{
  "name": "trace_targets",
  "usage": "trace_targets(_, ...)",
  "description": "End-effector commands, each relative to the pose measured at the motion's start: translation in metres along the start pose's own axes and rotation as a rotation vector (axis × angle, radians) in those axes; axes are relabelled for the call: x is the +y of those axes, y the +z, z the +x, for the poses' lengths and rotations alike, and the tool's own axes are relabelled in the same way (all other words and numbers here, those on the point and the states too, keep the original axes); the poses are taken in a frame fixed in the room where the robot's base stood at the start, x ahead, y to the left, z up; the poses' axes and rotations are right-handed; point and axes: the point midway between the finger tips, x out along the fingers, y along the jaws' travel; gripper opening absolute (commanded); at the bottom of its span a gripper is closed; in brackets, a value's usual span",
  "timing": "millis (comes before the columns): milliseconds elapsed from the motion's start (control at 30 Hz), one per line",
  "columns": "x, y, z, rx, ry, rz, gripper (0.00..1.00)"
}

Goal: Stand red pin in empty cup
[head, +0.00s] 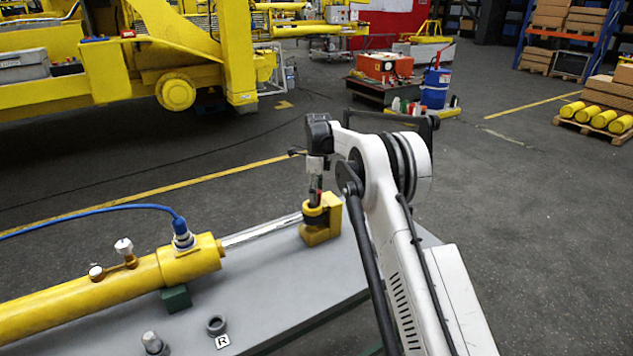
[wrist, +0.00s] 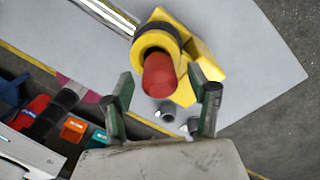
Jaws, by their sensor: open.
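The red pin (wrist: 158,76) shows its rounded red end in the wrist view, at the opening of the yellow rod eye (wrist: 187,48). My gripper (wrist: 160,82) is open, with one finger on each side of the pin in that view. I cannot tell whether the fingers touch it. In the head view my gripper (head: 316,190) points down over the yellow rod eye (head: 322,232), and it mostly hides the pin. An empty dark grey cup (head: 216,325) stands at the front of the table beside a label marked R. A second cup (head: 153,343) holds a grey pin.
A yellow cylinder (head: 110,287) with a blue hose (head: 90,212) and fittings lies along the grey table (head: 285,285). Its shiny rod (head: 262,232) runs to the rod eye. The tabletop between the rod and the R cup is clear.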

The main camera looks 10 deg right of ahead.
Motion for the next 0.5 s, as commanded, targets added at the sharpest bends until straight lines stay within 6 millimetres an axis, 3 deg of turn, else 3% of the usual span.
trace_targets(200, 0.000, 0.000, 0.013, 0.000, 0.000, 0.000, 0.55)
trace_targets(500, 0.000, 0.000, 0.015, 0.000, 0.000, 0.000, 0.54)
